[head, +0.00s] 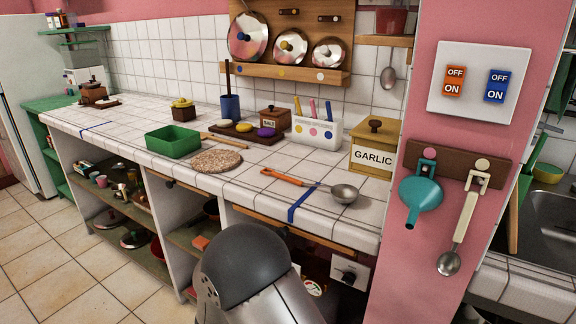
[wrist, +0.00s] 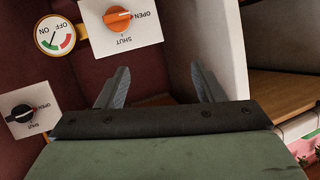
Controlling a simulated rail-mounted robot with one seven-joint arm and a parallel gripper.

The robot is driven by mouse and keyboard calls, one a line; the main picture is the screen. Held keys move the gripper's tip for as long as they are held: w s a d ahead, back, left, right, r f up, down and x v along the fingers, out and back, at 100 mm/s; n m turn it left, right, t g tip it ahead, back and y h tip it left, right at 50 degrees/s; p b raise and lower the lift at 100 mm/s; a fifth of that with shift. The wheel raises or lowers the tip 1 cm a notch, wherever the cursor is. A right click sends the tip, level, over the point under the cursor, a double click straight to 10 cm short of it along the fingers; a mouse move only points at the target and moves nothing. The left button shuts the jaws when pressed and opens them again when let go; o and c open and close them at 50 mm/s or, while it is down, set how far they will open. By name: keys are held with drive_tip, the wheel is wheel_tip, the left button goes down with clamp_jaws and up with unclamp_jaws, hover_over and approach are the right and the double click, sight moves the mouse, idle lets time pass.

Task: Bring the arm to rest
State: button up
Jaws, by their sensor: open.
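My gripper (wrist: 158,82) shows in the wrist view with its two grey fingers spread apart and nothing between them. It is low, facing a dark red panel inside an open bay. A white plate with an orange knob (wrist: 118,18) marked OPEN and SHUT lies beyond the fingers, apart from them. In the head view, my arm's dark grey rounded link fills the bottom middle in front of the counter. It hides my gripper there.
A black knob (wrist: 20,112) and a round ON/OFF dial (wrist: 54,36) are at left in the wrist view. A white upright panel (wrist: 218,50) stands close at right, with a wooden shelf (wrist: 282,98) beyond. The tiled counter (head: 320,222) overhangs the bays. Open floor (head: 75,270) lies left.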

drive_tip(key=s+d+r+n+g+y+p, duration=0.1)
drive_tip(key=s+d+r+g+y+p, duration=0.15)
drive_tip(key=r, duration=0.45)
drive_tip(key=s+d+r+n+g+y+p, duration=0.1)
drive_tip(key=s+d+r+y+p, duration=0.15)
drive_tip(key=r, duration=0.45)
drive_tip(key=s+d+r+n+g+y+p, duration=0.1)
drive_tip(key=d+r+g+p, duration=0.1)
drive_tip(key=d+r+p, duration=0.3)
drive_tip(key=s+d+r+g+p, duration=0.2)
drive_tip(key=s+d+r, duration=0.2)
drive_tip(key=s, duration=0.4)
drive_tip(key=s+d+r+n+g+h+p, duration=0.1)
drive_tip(key=s+d+r+g+p, duration=0.1)
drive_tip(key=s+d, duration=0.4)
drive_tip(key=s+d+r+n+g+h+p, duration=0.1)
drive_tip(key=s+d+r, duration=0.4)
drive_tip(key=s, duration=0.6)
drive_tip(key=shift+s+d+r+g+p, duration=0.35)
drive_tip(key=shift+r+g+p, duration=0.5)
drive_tip(key=shift+g, duration=0.4)
